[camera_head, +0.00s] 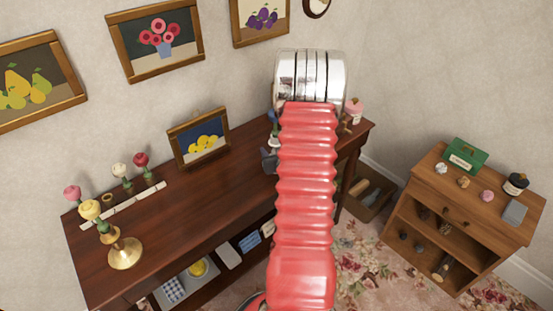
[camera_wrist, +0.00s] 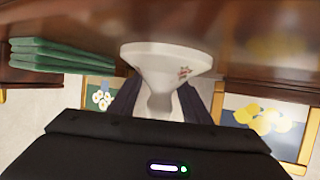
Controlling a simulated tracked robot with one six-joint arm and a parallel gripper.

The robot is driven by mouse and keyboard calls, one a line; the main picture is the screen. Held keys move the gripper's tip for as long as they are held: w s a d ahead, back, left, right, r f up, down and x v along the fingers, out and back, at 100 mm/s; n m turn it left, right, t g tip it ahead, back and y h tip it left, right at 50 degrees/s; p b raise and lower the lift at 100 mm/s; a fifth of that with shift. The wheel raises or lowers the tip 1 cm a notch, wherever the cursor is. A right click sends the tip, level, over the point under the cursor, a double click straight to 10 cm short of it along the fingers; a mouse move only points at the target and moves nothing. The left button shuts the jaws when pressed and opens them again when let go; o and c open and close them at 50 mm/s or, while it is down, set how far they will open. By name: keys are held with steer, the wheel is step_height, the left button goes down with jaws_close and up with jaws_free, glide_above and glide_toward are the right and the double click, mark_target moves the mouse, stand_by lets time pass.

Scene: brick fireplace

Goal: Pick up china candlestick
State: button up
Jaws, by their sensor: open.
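In the wrist view, a white china candlestick (camera_wrist: 172,62) with a small red and green flower motif shows close up. Its wide end is toward the brown wood at the top of the picture, and its narrow stem runs down between my jaws. My gripper (camera_wrist: 160,98) is open, with one dark finger on each side of the stem. I cannot tell whether either finger touches it. In the head view, my red arm and its silver joint hide most of that part of the desk, and I cannot make out the candlestick there for certain.
A framed lemon picture (camera_head: 199,137) stands on the dark wooden desk (camera_head: 190,215). A brass candlestick (camera_head: 125,252) and several flower-topped items are at its left end. Green folded things (camera_wrist: 62,55) lie to one side in the wrist view. A small cabinet (camera_head: 462,215) stands at right.

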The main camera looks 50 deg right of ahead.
stand_by(0.5)
jaws_close()
stand_by(0.3)
steer(key=shift+d+r, duration=0.1)
